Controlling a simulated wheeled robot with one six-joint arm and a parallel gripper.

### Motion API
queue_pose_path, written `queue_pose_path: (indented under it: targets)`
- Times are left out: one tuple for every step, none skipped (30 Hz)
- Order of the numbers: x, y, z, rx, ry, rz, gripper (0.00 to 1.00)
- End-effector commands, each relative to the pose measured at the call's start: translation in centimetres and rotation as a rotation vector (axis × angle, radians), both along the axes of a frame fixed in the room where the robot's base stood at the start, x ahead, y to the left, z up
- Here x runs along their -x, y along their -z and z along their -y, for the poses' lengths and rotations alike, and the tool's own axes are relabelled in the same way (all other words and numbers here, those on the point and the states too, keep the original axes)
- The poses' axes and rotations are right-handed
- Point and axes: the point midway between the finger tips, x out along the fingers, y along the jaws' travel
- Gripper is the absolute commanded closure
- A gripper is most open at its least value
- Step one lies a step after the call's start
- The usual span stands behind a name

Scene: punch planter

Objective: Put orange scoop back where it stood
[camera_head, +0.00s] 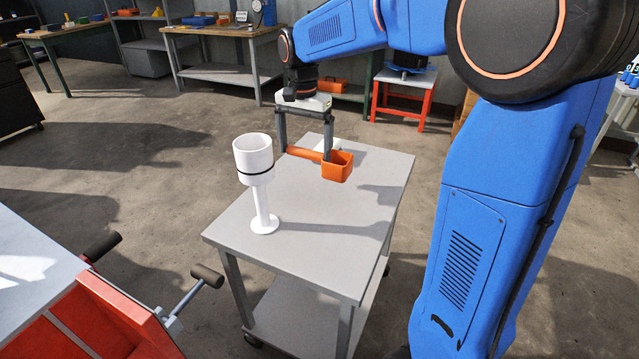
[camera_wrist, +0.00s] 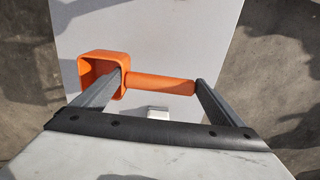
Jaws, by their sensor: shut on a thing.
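The orange scoop (camera_head: 338,170), a square box with a round handle, is at the far part of the grey cart top (camera_head: 300,258). My gripper (camera_head: 305,155) points down with its fingers set wide and is shut on the scoop. In the wrist view, one finger of my gripper (camera_wrist: 161,79) is at the box end of the scoop (camera_wrist: 168,84) and the other at the handle's free end. The scoop lies level between them; I cannot tell whether it touches the cart top.
A white cup on a stem with a black band (camera_head: 253,160) stands upright on the cart, left of the scoop. A small white block (camera_wrist: 158,112) shows near the handle. The cart's front right is clear. A red cabinet (camera_head: 105,318) with handles is at lower left.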

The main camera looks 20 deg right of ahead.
Motion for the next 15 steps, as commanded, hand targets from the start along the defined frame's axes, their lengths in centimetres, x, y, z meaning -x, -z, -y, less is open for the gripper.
queue_pose_path:
  targets:
    - [0.1,0.9,0.0,0.001,0.000,-0.004,0.34]
    - [0.0,1.3,0.0,0.001,0.000,-0.002,0.34]
    - [0.1,1.8,0.0,0.001,0.000,-0.002,0.34]
    - [0.1,2.1,0.0,0.000,0.000,-0.003,0.34]
    - [0.1,2.4,0.0,0.001,0.000,-0.002,0.34]
    - [0.0,2.7,0.0,0.000,0.000,0.000,0.34]
    - [0.0,2.8,0.0,0.000,0.000,0.000,0.34]
    - [0.0,2.9,0.0,0.000,0.000,0.000,0.34]
    - [0.0,3.1,0.0,0.000,0.000,0.000,0.34]
    - [0.0,3.3,0.0,0.001,0.000,-0.001,0.34]
    - [0.0,3.5,0.0,0.000,0.000,-0.001,0.34]
    - [0.1,3.9,0.0,0.000,0.000,-0.001,0.34]
    - [0.1,4.3,0.0,0.000,0.000,-0.001,0.34]
    - [0.1,4.7,0.0,0.001,0.000,-0.002,0.34]
    - [0.1,5.3,0.0,0.000,0.000,-0.003,0.34]
